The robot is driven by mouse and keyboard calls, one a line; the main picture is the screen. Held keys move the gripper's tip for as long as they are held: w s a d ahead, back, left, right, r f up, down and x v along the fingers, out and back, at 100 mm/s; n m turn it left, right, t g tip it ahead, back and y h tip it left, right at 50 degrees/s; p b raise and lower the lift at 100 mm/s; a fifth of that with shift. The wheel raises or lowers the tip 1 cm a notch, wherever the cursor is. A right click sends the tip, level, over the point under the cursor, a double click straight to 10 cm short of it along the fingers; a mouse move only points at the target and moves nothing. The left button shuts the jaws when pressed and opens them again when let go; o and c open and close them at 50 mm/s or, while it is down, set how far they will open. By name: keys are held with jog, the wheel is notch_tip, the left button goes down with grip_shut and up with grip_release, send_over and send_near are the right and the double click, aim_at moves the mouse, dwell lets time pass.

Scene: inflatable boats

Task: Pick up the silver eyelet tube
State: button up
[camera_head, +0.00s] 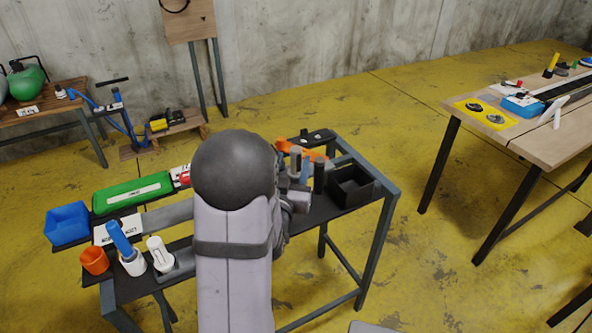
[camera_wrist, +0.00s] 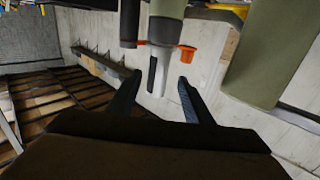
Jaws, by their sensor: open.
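My gripper (camera_wrist: 160,79) is open, its two dark fingers apart. In the wrist view a grey-green tube (camera_wrist: 168,9) with a dark band and a pale lower end (camera_wrist: 152,75) reaches down into the gap between the fingertips. I cannot tell whether they touch. In the head view a grey upright tube (camera_head: 295,163) stands among tools just beyond my gripper, on the dark table. Which of these is the silver eyelet tube is not certain. My arm hides the middle of the table and most of the gripper in the head view.
A black cylinder (camera_head: 319,176) and an orange tool (camera_head: 301,150) stand close to the gripper. An open black box (camera_head: 366,190) is to the right. A blue bin (camera_head: 67,223), a green case (camera_head: 132,191), an orange cup (camera_head: 94,261) and white holders (camera_head: 160,254) fill the left.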

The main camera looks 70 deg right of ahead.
aim_at(299, 148)
jog(key=shift+d, duration=0.75)
jog(key=shift+d+r+p, duration=0.15)
jog(key=shift+d+p, duration=0.15)
jog(key=shift+p, duration=0.05)
jog(key=shift+w+d+p, duration=0.15)
jog(key=shift+d+p, duration=0.8)
jog(key=shift+d, duration=1.35)
jog(key=shift+r, duration=0.1)
grip_shut()
